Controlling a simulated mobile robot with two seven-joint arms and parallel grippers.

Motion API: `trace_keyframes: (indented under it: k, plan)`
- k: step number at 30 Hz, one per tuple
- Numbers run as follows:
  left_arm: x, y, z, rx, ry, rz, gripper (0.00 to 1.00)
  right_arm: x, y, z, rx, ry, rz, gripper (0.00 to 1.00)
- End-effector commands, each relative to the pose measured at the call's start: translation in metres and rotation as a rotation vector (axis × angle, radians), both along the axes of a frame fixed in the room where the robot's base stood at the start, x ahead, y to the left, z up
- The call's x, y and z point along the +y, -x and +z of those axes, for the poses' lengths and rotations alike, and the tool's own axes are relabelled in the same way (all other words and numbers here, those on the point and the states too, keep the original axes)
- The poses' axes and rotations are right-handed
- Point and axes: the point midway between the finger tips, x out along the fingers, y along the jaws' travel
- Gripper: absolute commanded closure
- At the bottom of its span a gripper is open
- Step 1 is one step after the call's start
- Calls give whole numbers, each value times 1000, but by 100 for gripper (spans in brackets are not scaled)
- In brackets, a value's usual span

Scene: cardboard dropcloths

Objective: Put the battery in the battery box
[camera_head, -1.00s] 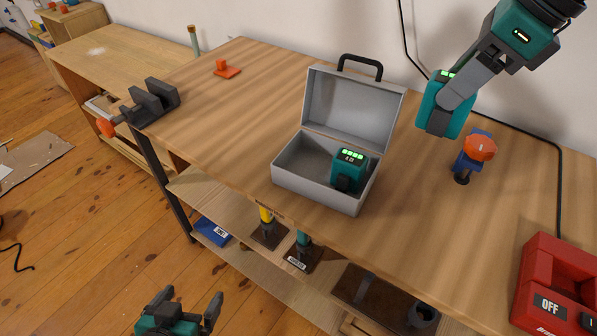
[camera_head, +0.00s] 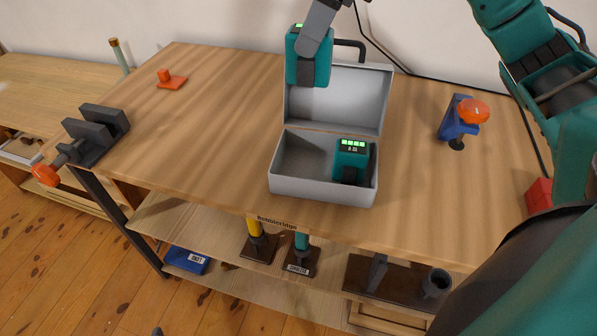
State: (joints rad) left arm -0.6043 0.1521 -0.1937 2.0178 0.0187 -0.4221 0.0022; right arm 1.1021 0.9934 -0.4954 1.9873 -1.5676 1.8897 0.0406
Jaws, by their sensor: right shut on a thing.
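The battery box (camera_head: 318,190) is a grey metal case standing open on the workbench, its lid raised at the back. One teal battery (camera_head: 351,158) with green lights stands in its right half; the left half is empty. My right gripper (camera_head: 314,45) is shut on a second teal battery (camera_head: 300,68) with dark lower edge. It holds this battery up in front of the lid's upper left part, above the box. Only a small dark tip of my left gripper (camera_head: 157,331) shows at the bottom edge; its jaws are out of frame.
A black vise (camera_head: 95,135) sits at the bench's left corner, with an orange block (camera_head: 171,81) behind it. A blue clamp with an orange knob (camera_head: 460,118) stands right of the box. A red object (camera_head: 540,196) is partly hidden by my arm.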

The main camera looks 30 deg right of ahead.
Motion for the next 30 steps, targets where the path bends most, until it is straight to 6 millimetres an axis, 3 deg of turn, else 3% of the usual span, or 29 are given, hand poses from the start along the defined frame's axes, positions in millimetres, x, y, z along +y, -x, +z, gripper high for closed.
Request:
trace_keyframes:
  k: [4,7,21,30]
  plan:
    - [-1,0,-1,-2,1,-3,4,-1,-1,-2,0,-1,-5,91]
    - [-3,0,-5,-1,5,-4,4,-1,0,-16,3,-2,-6,91]
    - [-13,-8,-15,-10,25,-19,4,-1,0,-136,5,-1,-5,91]
    - [-13,-8,-21,-11,27,-17,4,-1,0,-167,1,-1,-5,91]
